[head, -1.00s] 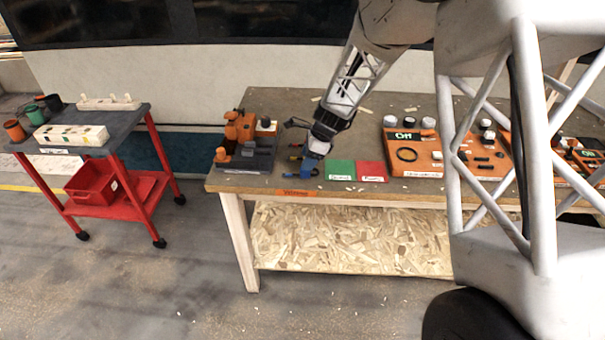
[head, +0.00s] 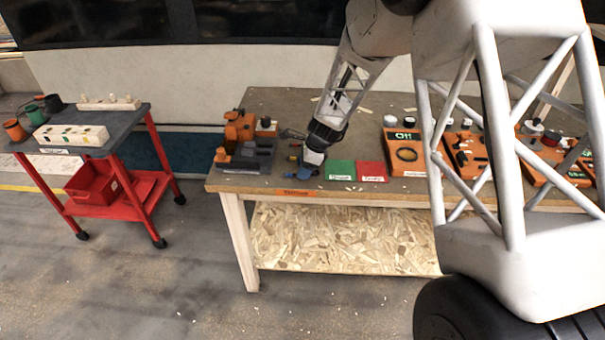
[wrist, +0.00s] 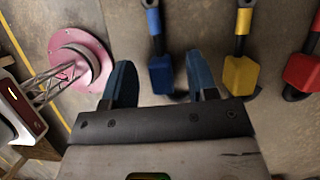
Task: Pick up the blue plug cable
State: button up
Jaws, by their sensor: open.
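In the wrist view a blue plug (wrist: 162,75) with a blue cable end (wrist: 153,20) lies on the bench top. My gripper (wrist: 162,92) is open, with one blue finger on each side of the blue plug and a gap to each. I cannot tell how far above the bench the fingertips are. A yellow plug (wrist: 240,74) and a red plug (wrist: 302,72) lie to the right of the fingers. In the head view my gripper (head: 304,172) is low over the bench's front part, and it hides most of the plugs there.
The wooden bench (head: 270,104) carries a grey and orange fixture (head: 244,145) left of my gripper. A green mat (head: 340,169) and a red mat (head: 372,171) lie just right of it. Orange boards (head: 408,166) stand further right. A red trolley (head: 150,185) stands apart at left.

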grip_shut()
jog(key=shift+r, duration=0.2)
jog(key=shift+r, duration=0.5)
jog(key=shift+s+d+r, duration=0.1)
jog(key=shift+s+r, duration=0.1)
jog(key=shift+r, duration=0.4)
jog(key=shift+s+r, duration=0.15)
jog(key=shift+r, duration=0.4)
jog(key=s+d, duration=0.2)
jog(key=s, duration=0.5)
jog(key=s+d+r, duration=0.1)
jog(key=s+d, duration=0.1)
jog(key=s, duration=0.5)
jog(key=shift+s+d+r, duration=0.2)
jog(key=shift+s+d, duration=0.05)
jog(key=shift+s, duration=0.05)
jog(key=shift+w, duration=0.1)
